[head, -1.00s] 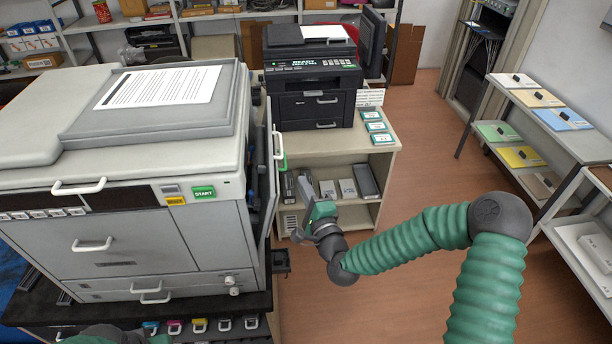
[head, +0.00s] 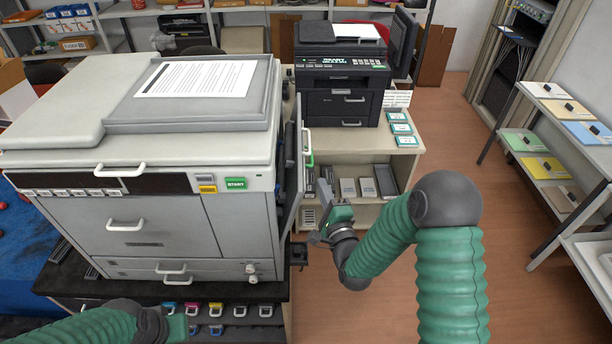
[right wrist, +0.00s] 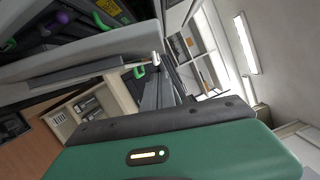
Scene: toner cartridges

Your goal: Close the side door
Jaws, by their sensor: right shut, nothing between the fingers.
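The side door (head: 293,170) is a tall grey panel on the right side of the large copier (head: 160,225). It stands ajar, with a white handle (head: 306,141) and a green latch (head: 310,159). In the right wrist view, the latch (right wrist: 139,71) and handle (right wrist: 155,58) show beyond the fingers. My right gripper (head: 322,226) is shut and empty, just right of the door's lower part; I cannot tell if it touches. My left gripper (head: 176,327) is low at the front left, and its fingers cannot be made out.
A black printer (head: 343,85) stands on a beige cabinet (head: 385,153) behind the door, with boxes on its shelf. Coloured cartridges (head: 190,310) sit under the copier's dark stand. A rack of samples (head: 545,130) stands at right. Open floor (head: 450,130) lies between.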

